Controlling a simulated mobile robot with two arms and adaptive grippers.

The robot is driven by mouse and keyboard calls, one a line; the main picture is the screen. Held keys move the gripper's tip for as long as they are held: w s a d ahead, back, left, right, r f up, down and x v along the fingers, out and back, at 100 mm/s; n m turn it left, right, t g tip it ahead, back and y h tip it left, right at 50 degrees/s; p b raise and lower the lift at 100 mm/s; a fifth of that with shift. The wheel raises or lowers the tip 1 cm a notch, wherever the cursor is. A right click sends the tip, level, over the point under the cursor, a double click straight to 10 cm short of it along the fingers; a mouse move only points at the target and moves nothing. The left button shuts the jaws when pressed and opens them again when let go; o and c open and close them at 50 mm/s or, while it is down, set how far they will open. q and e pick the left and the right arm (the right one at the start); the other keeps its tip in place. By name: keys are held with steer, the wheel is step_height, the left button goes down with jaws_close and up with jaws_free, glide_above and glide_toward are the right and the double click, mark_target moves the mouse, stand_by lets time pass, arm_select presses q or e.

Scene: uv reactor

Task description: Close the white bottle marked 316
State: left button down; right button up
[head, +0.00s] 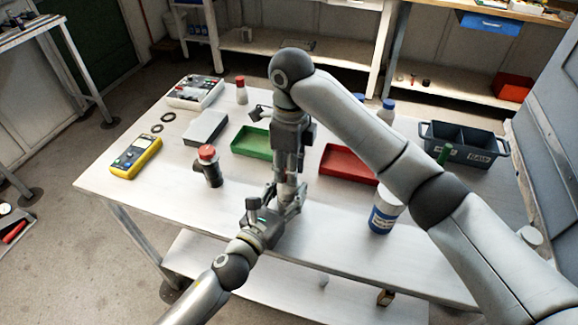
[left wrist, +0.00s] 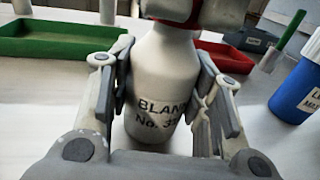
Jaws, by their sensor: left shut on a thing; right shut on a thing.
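The white bottle (left wrist: 160,75) stands upright in the left wrist view, with a black label reading "BLANK No. 31", its last part cut off by a finger. My left gripper (left wrist: 160,95) is shut around its body; in the head view this gripper (head: 285,198) is low over the table's front middle. My right gripper (head: 288,172) comes down from above and is shut on a red cap (left wrist: 176,23) at the bottle's top. The grippers hide most of the bottle in the head view. Whether the cap is seated on the neck I cannot tell.
A green tray (head: 250,150) and a red tray (head: 346,168) lie behind the grippers. A blue-labelled tub (head: 383,217) stands to the right. A red-topped dark object (head: 210,172) and yellow meter (head: 135,158) are left. A grey bin (head: 462,150) is back right.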

steer(key=o, duration=0.6)
steer(key=shift+o, duration=0.2)
steer(key=shift+r, duration=2.25)
steer(key=shift+c, duration=0.3)
